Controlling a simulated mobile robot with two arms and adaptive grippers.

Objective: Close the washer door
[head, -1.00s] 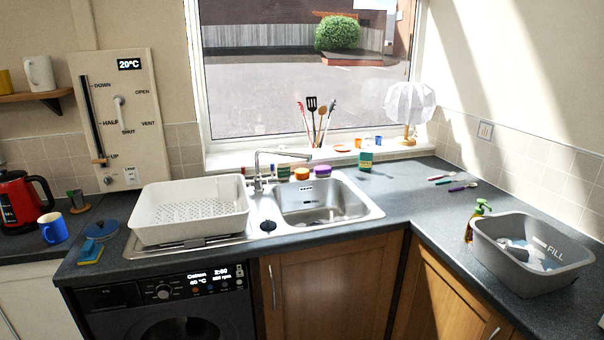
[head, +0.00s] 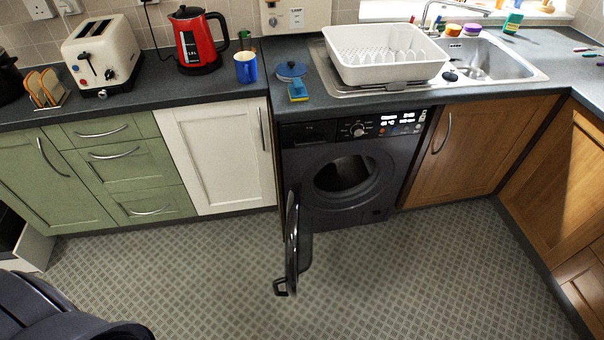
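The dark washer (head: 384,187) stands under the counter, below the white dish rack, with its lit display at the top right of its front. Its round opening (head: 345,174) is uncovered and dark inside. The washer door (head: 293,240) hangs wide open, hinged on the left side, and sticks out over the floor almost edge-on to me. A dark handle (head: 282,288) is at the door's free edge. Neither of my grippers is in view.
Patterned floor (head: 400,280) in front of the washer is clear apart from the open door. A white cabinet (head: 220,155) and green drawers (head: 135,175) are left of the washer; wooden cabinets (head: 475,150) are right. A dark rounded object (head: 65,310) fills the bottom left corner.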

